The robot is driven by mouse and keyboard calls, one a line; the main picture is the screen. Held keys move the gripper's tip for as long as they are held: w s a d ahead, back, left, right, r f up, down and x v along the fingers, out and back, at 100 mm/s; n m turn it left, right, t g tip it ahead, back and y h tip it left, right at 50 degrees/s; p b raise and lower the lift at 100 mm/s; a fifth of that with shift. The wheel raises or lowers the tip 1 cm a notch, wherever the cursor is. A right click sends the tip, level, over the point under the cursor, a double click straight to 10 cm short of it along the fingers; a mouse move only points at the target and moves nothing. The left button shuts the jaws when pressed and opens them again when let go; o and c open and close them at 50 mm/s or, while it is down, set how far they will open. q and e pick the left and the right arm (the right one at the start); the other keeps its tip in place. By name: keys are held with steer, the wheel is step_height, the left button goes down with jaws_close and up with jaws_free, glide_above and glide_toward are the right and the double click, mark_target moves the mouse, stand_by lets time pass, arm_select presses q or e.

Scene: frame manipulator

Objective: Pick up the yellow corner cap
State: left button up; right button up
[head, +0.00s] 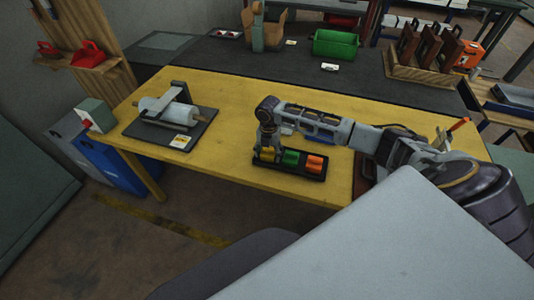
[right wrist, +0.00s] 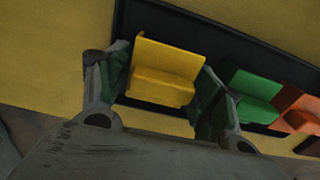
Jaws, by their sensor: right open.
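The yellow corner cap (right wrist: 165,72) sits in a black tray (right wrist: 225,48) on the yellow table. In the head view the yellow cap (head: 267,154) is partly hidden under my right gripper (head: 267,147). In the right wrist view, my right gripper (right wrist: 158,85) is open, with one finger on each side of the yellow cap. I cannot tell whether the fingers touch it. A green cap (right wrist: 256,95) and an orange cap (right wrist: 297,112) sit to its right in the same tray. My left gripper is not in view.
A dark board with a roller fixture (head: 170,112) stands on the left of the yellow table (head: 225,100). A green bin (head: 336,43) and a wooden rack (head: 425,55) stand on the dark bench behind. The yellow tabletop between fixture and tray is mostly clear.

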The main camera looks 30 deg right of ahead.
mark_target(268, 153)
stand_by(0.3)
steer(key=c, duration=0.7)
steer(key=shift+r, duration=0.1)
steer(key=shift+r, duration=4.95)
steer(key=shift+r, duration=0.1)
steer(key=shift+s+a+r+p, duration=0.1)
steer(key=shift+s+r+p, duration=0.05)
steer(key=shift+r+p, duration=0.4)
steer(key=shift+s+a+r+p, duration=0.1)
steer(key=shift+r+p, duration=0.2)
steer(key=shift+p, duration=0.35)
